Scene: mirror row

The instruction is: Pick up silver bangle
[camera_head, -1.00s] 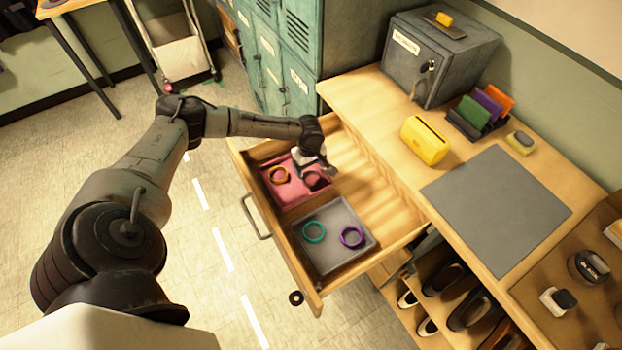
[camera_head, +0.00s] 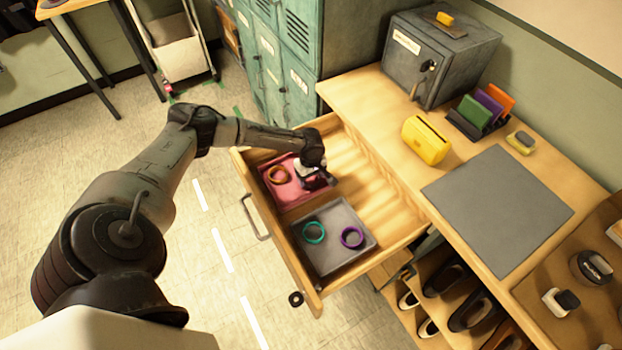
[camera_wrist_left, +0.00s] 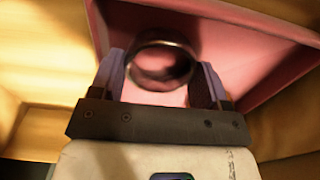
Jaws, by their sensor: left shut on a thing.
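A dark grey, metallic ring, the silver bangle (camera_wrist_left: 161,47), stands between the fingers of my left gripper (camera_wrist_left: 162,84) in the left wrist view, with the pink tray (camera_wrist_left: 245,50) beneath and behind it. My left gripper (camera_head: 319,182) is shut on the bangle, low in the right part of the pink tray (camera_head: 292,201) in the head view. There the gripper mostly hides the bangle. I cannot tell whether the bangle still touches the tray floor. My right gripper is in neither view.
A gold bangle (camera_head: 279,181) lies in the same tray. A grey tray (camera_head: 333,262) with a teal bangle (camera_head: 314,239) and a purple bangle (camera_head: 352,237) is nearer in the open drawer (camera_head: 385,192). Green lockers (camera_head: 290,70) and a safe (camera_head: 430,70) stand behind.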

